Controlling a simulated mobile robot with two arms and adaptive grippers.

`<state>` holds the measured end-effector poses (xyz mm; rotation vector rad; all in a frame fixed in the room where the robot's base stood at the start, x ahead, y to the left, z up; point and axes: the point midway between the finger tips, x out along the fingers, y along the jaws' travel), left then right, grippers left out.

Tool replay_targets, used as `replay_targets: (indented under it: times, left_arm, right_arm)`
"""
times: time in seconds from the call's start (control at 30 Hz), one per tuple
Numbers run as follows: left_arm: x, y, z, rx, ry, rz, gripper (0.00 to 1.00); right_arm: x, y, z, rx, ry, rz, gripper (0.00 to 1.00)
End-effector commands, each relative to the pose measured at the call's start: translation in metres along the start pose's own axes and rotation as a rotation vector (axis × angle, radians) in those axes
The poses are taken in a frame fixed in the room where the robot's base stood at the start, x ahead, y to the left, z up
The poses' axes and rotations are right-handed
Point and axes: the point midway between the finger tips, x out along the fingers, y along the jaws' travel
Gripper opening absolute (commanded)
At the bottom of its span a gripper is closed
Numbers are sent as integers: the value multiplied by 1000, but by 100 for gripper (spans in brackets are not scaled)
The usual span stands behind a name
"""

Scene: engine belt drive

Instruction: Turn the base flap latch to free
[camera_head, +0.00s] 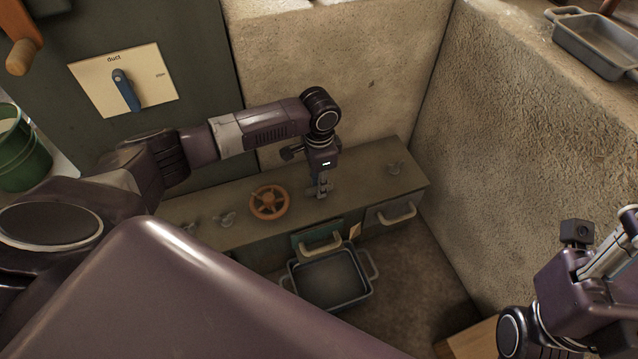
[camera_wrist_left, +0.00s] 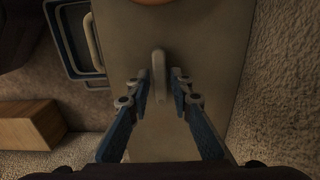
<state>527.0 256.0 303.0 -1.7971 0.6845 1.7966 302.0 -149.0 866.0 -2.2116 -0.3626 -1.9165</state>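A small grey latch lever (camera_wrist_left: 159,72) stands up from the bench top in the left wrist view, between and slightly beyond my left fingertips. My left gripper (camera_head: 320,188) points down over the bench in the head view and hides much of this lever. In the left wrist view my left gripper (camera_wrist_left: 157,88) is open, with one finger on each side of the lever. I cannot tell whether either finger touches it. My right gripper (camera_head: 612,250) is at the right edge, away from the bench, and partly cut off.
A tray (camera_head: 329,297) sits below. Concrete walls stand behind and right.

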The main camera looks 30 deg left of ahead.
Motion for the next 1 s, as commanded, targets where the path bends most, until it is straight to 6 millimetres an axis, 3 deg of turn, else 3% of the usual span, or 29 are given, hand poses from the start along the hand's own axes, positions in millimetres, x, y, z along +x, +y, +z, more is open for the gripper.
replay_targets:
  times: [0.17, 0.67, 0.83, 1.0]
  left_arm:
    - [0, 0, 0, 0, 0, 0, 0]
    - [-2, 0, 1, 27, -2, 0, 0]
    - [-3, 0, 1, 66, -2, 2, 0]
    - [-4, 0, 0, 117, -2, 2, 0]
  right_arm:
    - [0, 0, 0, 0, 0, 0, 40]
    - [5, 1, -3, 2, -5, 7, 40]
    - [-7, 1, -2, 7, -64, 25, 40]
    - [6, 1, -5, 8, -63, 26, 40]
